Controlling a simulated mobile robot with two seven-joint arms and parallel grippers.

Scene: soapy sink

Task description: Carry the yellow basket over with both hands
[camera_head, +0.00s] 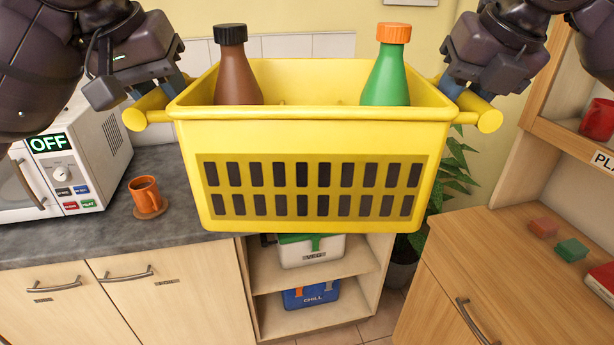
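The yellow basket (310,135) is held up in the air in front of me, roughly level, with a round handle bar at each side. Inside stand a brown bottle with a black cap (236,68) and a green bottle with an orange cap (388,68). My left gripper (172,88) is at the left handle (150,108) and appears shut on it. My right gripper (455,88) is at the right handle (480,110) and appears shut on it. The fingertips are partly hidden behind the handles and basket rim.
A grey counter (110,225) on the left carries a microwave (70,165) and an orange mug (146,194). Below the basket is an open shelf (320,311) with boxes. On the right, a wooden cabinet top (500,265) holds red and green blocks; a plant (450,175) stands behind it.

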